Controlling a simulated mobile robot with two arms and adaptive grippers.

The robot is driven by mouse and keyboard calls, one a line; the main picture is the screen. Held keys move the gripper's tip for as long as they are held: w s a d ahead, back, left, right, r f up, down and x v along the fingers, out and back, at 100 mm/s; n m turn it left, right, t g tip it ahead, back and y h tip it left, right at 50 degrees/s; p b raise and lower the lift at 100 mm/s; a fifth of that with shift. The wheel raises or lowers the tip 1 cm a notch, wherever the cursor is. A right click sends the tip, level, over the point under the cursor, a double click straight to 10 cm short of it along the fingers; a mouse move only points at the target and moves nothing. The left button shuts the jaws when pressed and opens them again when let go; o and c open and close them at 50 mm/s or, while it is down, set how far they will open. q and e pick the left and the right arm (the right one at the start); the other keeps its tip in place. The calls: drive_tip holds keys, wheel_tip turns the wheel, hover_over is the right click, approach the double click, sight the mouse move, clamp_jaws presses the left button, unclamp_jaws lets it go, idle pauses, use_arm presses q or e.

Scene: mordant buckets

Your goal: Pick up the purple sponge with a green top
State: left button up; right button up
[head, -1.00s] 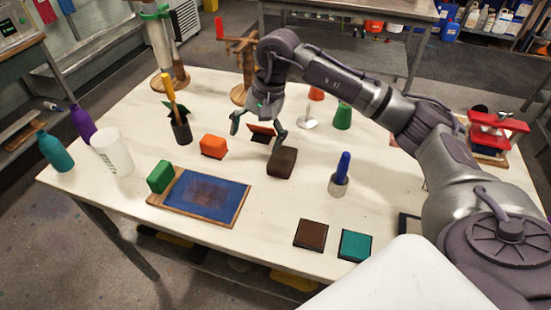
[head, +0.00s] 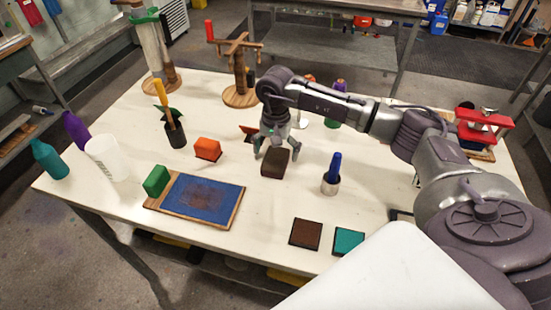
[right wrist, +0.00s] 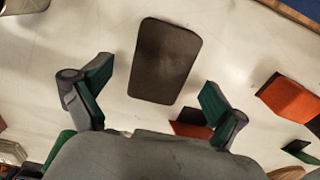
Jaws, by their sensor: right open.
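I do not see a plainly purple sponge with a green top. A dark brown block (head: 274,163) lies on the table; it also shows in the right wrist view (right wrist: 165,61), flat and apart from the fingers. My right gripper (head: 276,150) is open and empty just behind and above this block; in the right wrist view its green-padded fingers (right wrist: 155,80) stand wide apart, one toward each side of the block. Beyond my right arm, a purple tip (head: 339,87) shows above it and a green part (head: 333,122) below; my arm hides what lies between. My left gripper is not in view.
An orange block (head: 207,149), a green block (head: 156,180) and a blue pad on a wooden board (head: 236,216) are to the left. A blue-handled tool stands in a cup (head: 331,183) to the right. Brown (head: 305,234) and teal (head: 348,241) squares lie near the front edge.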

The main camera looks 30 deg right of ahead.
sight(276, 158)
drive_tip(key=shift+f, duration=1.5)
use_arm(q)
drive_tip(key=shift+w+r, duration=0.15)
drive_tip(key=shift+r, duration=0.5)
use_arm(e)
drive_tip(key=c, duration=0.9)
drive_tip(key=shift+o, duration=0.2)
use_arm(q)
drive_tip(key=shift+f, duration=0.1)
use_arm(e)
drive_tip(key=shift+r, duration=0.15)
drive_tip(key=shift+w+r, duration=0.1)
drive_tip(key=shift+r, duration=0.2)
wheel_tip(276, 158, up, 8)
drive_tip(key=shift+r+b, duration=0.25)
drive_tip(key=shift+b, duration=0.9)
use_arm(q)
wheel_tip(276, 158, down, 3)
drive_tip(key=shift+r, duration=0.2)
use_arm(e)
drive_tip(key=shift+r, duration=0.35)
drive_tip(key=shift+c, duration=1.4)
